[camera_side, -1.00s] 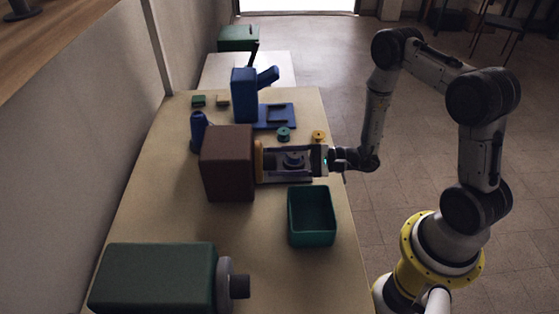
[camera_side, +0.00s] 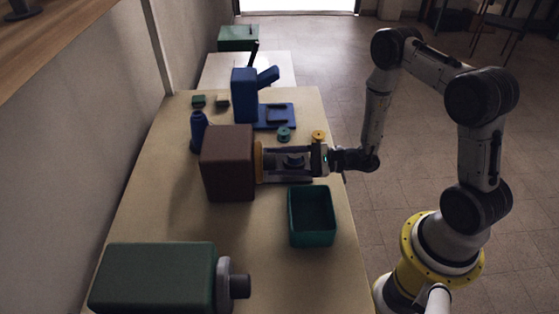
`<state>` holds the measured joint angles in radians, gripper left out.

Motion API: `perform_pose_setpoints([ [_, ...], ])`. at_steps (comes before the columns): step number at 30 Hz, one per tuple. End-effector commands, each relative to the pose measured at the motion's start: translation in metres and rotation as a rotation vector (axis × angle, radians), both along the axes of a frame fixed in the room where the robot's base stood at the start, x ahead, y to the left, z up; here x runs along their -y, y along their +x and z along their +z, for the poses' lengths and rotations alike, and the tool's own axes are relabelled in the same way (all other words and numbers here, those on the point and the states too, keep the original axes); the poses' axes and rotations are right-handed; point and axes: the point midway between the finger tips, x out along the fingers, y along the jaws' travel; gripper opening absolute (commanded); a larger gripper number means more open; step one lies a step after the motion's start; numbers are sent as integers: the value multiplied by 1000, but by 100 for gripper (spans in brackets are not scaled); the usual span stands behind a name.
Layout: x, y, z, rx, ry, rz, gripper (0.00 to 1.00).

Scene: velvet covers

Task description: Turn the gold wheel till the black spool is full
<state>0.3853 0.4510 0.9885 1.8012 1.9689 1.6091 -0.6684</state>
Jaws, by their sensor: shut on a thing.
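The gold wheel (camera_side: 258,161) is on the right face of a brown box (camera_side: 227,163) standing on the table. My gripper (camera_side: 265,163) reaches in from the right and is shut on the wheel, one finger above and one below its middle in the picture. A small dark round part (camera_side: 293,160) shows between the fingers; I cannot tell whether it is the black spool or how much is wound on it. The fingers hide part of the wheel's rim.
An open green bin (camera_side: 312,217) stands just in front of my gripper. A blue machine (camera_side: 246,96), a teal spool (camera_side: 284,134) and a yellow spool (camera_side: 319,136) are behind it. A green box (camera_side: 155,277) fills the front left.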

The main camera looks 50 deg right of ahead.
Motion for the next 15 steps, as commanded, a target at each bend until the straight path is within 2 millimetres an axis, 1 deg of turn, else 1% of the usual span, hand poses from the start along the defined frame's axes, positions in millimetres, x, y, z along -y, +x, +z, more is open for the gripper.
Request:
perform_pose_setpoints([
  [15, 0, -1, 0, -346, 348, 0, 0],
])
